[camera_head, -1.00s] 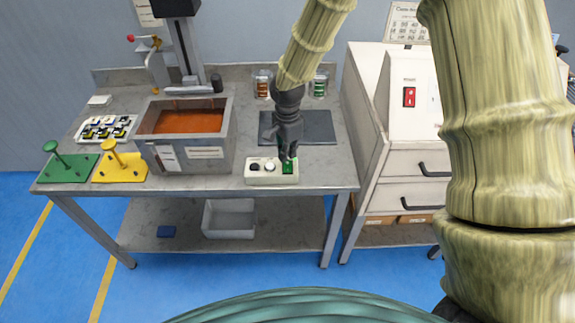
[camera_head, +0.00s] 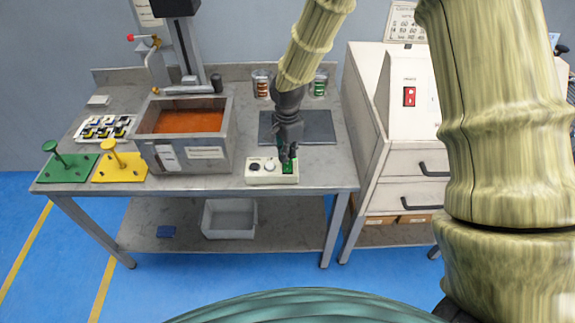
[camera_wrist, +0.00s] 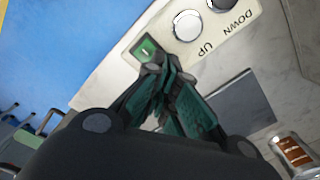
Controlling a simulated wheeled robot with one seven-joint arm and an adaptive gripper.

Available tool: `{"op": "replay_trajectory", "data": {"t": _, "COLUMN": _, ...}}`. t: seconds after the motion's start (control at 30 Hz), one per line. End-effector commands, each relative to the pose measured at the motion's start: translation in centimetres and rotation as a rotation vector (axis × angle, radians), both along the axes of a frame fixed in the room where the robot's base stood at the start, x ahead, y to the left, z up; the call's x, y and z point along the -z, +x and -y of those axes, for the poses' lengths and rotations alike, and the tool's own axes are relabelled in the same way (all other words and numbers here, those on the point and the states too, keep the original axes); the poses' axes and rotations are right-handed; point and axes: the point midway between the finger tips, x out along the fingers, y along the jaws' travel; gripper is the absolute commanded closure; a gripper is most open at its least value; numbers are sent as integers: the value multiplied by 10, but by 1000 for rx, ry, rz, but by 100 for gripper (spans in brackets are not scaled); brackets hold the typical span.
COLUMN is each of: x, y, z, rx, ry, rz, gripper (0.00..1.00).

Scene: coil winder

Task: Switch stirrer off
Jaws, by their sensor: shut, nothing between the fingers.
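A small white control box (camera_head: 259,176) sits at the front of the grey table. It has a dark button, a white button and a green rocker switch (camera_wrist: 147,48) at its right end. In the wrist view the buttons (camera_wrist: 187,25) stand beside the words UP and DOWN. My gripper (camera_wrist: 154,68) is shut and empty, with its fingertips right at the green switch and partly over it. Whether they touch it I cannot tell. In the head view my gripper (camera_head: 289,158) comes down from above onto the box's right end and hides much of the switch.
A grey tank (camera_head: 225,150) of orange liquid stands left of the box. A dark mat (camera_head: 318,127) lies behind my gripper, with two jars of coils at the back. A white cabinet with a red switch (camera_head: 409,96) stands to the right.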

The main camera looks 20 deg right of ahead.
Motion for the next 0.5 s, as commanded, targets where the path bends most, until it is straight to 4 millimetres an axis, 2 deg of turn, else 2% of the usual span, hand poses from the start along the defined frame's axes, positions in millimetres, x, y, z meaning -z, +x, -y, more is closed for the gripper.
{"op": "replay_trajectory", "data": {"t": 0.5, "x": 6, "y": 0, "z": 0, "rx": -1, "ry": 0, "rz": 0, "gripper": 100}}
